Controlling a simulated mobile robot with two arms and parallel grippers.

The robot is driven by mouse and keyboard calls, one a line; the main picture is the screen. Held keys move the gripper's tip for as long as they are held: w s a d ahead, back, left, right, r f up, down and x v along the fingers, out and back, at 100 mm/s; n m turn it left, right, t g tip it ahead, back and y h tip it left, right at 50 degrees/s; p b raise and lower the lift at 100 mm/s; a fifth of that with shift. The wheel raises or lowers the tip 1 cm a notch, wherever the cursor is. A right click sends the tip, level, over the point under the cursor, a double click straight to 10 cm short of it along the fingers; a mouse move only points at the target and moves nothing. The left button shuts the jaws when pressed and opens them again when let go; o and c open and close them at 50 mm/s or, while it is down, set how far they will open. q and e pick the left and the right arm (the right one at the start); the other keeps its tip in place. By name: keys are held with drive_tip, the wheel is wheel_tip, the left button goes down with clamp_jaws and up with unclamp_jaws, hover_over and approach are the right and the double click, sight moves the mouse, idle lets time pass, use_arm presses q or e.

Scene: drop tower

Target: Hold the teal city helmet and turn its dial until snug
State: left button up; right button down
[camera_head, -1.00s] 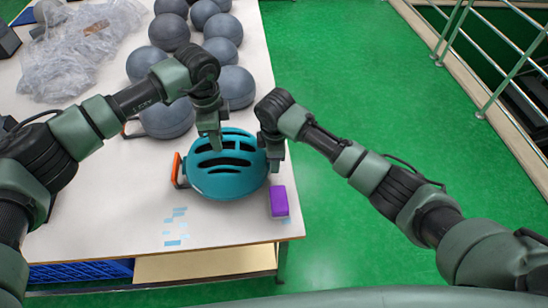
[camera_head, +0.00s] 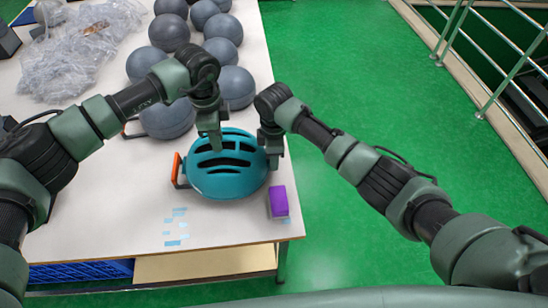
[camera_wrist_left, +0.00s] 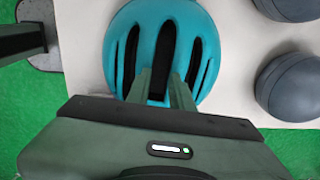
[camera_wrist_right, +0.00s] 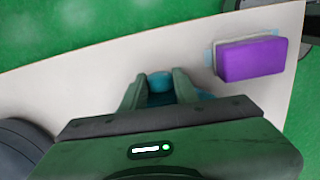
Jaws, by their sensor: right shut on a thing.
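The teal helmet (camera_head: 228,180) with dark vents sits on the white table near its right edge. My left gripper (camera_wrist_left: 160,78) is above the helmet, its fingertips down at the vents on the crown; whether they pinch the shell is unclear. My right gripper (camera_wrist_right: 160,85) is at the helmet's right side, shut on a small rounded teal-blue piece (camera_wrist_right: 160,80), which looks like the dial. The gripper hides most of that side of the helmet. An orange piece (camera_head: 178,169) sticks up at the helmet's left side.
A purple block (camera_head: 278,200) lies close to my right gripper, near the table's (camera_head: 110,205) front right corner. Several grey balls (camera_head: 236,86) and crumpled clear plastic (camera_head: 75,50) lie farther back. The table's front left is mostly clear. Green floor (camera_head: 350,80) lies to the right.

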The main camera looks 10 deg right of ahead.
drive_tip(key=shift+w+g, duration=0.25)
drive_tip(key=shift+g, duration=0.95)
drive_tip(key=shift+s+f+g, duration=0.15)
drive_tip(key=shift+g, duration=0.15)
drive_tip(key=c, duration=1.1)
unclamp_jaws()
drive_tip(key=shift+o, duration=0.2)
drive_tip(key=v, duration=1.2)
drive_tip(key=shift+d, duration=0.15)
drive_tip(key=shift+s, duration=0.1)
